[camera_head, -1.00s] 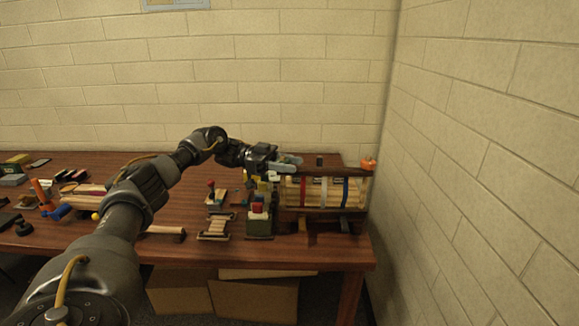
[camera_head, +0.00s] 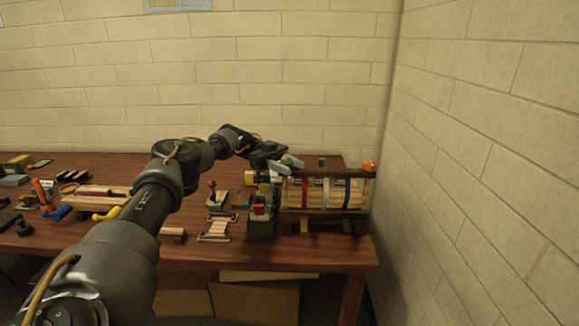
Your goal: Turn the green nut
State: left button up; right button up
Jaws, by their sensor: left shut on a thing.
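My left gripper (camera_head: 290,164) is at the top left end of a wooden rack (camera_head: 352,173), with its pale grey-blue fingers pointing right. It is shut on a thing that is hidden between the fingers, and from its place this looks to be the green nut. I cannot make out the nut itself at this size. The rack holds pale wooden rods (camera_head: 335,193) crossed by red, white and blue bands. My right gripper is not in view.
An orange object (camera_head: 369,165) sits on the rack's right end. Slatted wooden pieces (camera_head: 216,231) lie near the front edge. Tools crowd the left of the table. A block wall is close on the right.

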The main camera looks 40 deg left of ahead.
pick_arm(q)
jog(key=shift+f+g, duration=0.1)
jog(key=shift+g, duration=0.3)
jog(key=o, duration=1)
jog(key=shift+d, duration=0.1)
jog(key=shift+r, duration=0.2)
